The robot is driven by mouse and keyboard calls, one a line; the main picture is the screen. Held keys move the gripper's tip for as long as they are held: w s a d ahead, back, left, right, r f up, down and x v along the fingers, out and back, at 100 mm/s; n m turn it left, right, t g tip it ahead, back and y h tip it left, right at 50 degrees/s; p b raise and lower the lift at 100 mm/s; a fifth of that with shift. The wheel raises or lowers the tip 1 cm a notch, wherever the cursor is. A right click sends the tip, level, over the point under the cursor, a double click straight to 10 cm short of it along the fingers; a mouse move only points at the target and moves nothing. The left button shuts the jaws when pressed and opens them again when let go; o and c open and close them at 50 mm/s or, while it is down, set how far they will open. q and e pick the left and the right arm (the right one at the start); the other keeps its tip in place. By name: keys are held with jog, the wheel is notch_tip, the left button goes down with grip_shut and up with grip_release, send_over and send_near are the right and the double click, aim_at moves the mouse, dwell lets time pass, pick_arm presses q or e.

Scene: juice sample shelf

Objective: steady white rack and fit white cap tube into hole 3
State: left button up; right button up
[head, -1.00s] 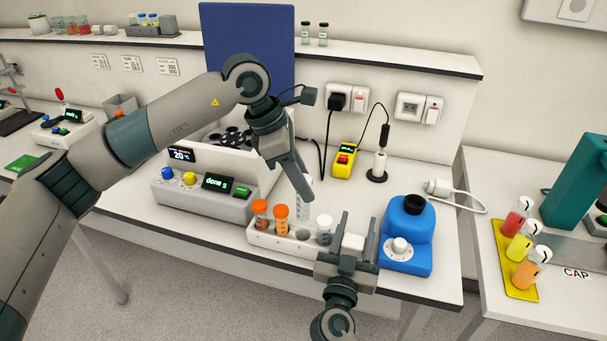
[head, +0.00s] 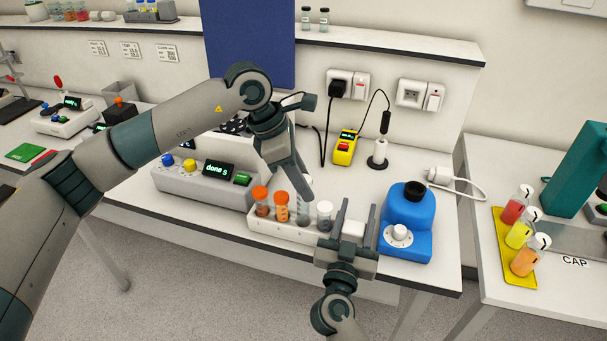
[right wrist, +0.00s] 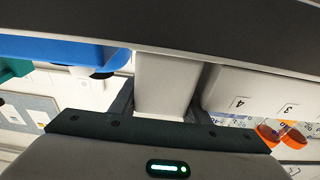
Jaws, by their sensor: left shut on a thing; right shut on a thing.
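The white rack (head: 290,238) stands near the table's front edge, with two orange-capped tubes (head: 261,199) at its left and a pale-capped tube (head: 324,213) at its right. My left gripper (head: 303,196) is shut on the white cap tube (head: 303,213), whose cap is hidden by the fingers. This tube is roughly upright at the third place; I cannot tell how deep its lower end sits. My right gripper (head: 356,232) is shut on the rack's right end, a white block also seen in the right wrist view (right wrist: 166,85), beside the numbers 4 and 3.
A blue device (head: 406,222) stands close to the right of my right gripper. A grey control box (head: 205,187) reading "done" is left of the rack. A yellow meter (head: 344,147) and a small stand (head: 378,155) are behind. A yellow tray (head: 514,247) is on the right table.

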aim_at(303, 202)
pick_arm(q)
jog(key=shift+f, duration=0.35)
jog(key=shift+f, duration=2.6)
dwell(1.5)
jog(key=o, duration=1.1)
jog(key=shift+o, duration=0.2)
jog(key=shift+r, duration=0.1)
jog(key=v, duration=1.1)
jog(key=shift+a+r, duration=0.15)
jog(key=shift+r, duration=0.25)
